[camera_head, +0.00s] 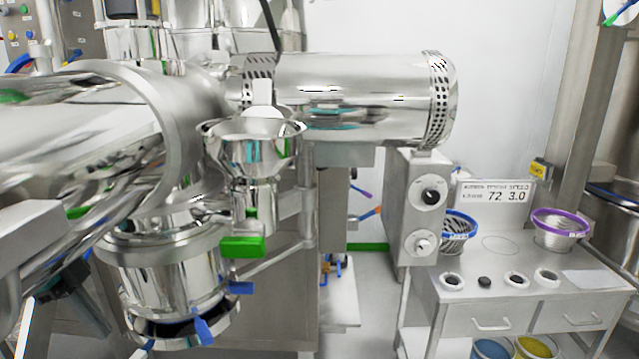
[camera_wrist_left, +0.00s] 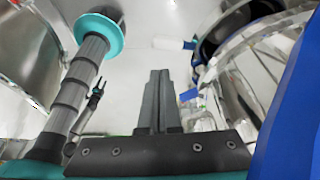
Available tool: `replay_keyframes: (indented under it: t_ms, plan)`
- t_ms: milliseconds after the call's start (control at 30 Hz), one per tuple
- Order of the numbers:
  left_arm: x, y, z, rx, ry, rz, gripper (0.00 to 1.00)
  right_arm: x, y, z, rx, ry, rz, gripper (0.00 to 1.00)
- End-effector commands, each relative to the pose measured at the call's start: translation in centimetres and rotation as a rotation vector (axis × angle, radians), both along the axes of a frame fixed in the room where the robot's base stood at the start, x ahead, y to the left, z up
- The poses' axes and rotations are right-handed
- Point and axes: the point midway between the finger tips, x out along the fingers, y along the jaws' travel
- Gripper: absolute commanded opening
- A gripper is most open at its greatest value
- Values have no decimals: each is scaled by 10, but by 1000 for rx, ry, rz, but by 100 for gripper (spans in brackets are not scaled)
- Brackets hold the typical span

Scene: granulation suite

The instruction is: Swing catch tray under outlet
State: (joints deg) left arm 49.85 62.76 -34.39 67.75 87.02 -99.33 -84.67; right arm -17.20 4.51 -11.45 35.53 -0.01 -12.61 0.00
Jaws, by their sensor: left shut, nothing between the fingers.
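A shiny round pan (camera_head: 143,327), which looks like the catch tray, sits low under a steel vessel (camera_head: 160,285). Its link to the machine is hidden. The outlet cannot be singled out with certainty; the vessel's underside is hidden. Blue handles (camera_head: 203,331) stick out beside the vessel and pan. My left gripper (camera_head: 95,318) is at the lower left, partly behind my arm, left of the pan and apart from it. In the left wrist view its fingers (camera_wrist_left: 158,100) are shut and empty. A small dark forked part (camera_wrist_left: 97,90) there may be my right gripper; its state is unclear.
A steel funnel (camera_head: 252,135) with a green handle (camera_head: 242,246) hangs right of the vessel. A control box (camera_head: 424,205) and a white bench (camera_head: 500,275) with bowls stand at the right. Curved steel (camera_wrist_left: 265,65) and a blue surface (camera_wrist_left: 290,130) are close right of my fingers.

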Motion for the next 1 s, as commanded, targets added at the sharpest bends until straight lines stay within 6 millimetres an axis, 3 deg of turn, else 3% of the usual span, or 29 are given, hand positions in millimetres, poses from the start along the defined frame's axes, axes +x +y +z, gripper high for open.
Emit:
replay_keyframes:
  t_ms: [200,400,1000]
  plan:
    - [2,-10,-38,4,1,3,0,0,1,-3,2,0,-1,57]
    - [4,-16,-61,8,-3,7,0,0,1,-4,2,0,-1,57]
    - [4,-17,-72,14,-1,13,0,3,-2,-3,-2,-4,-2,57]
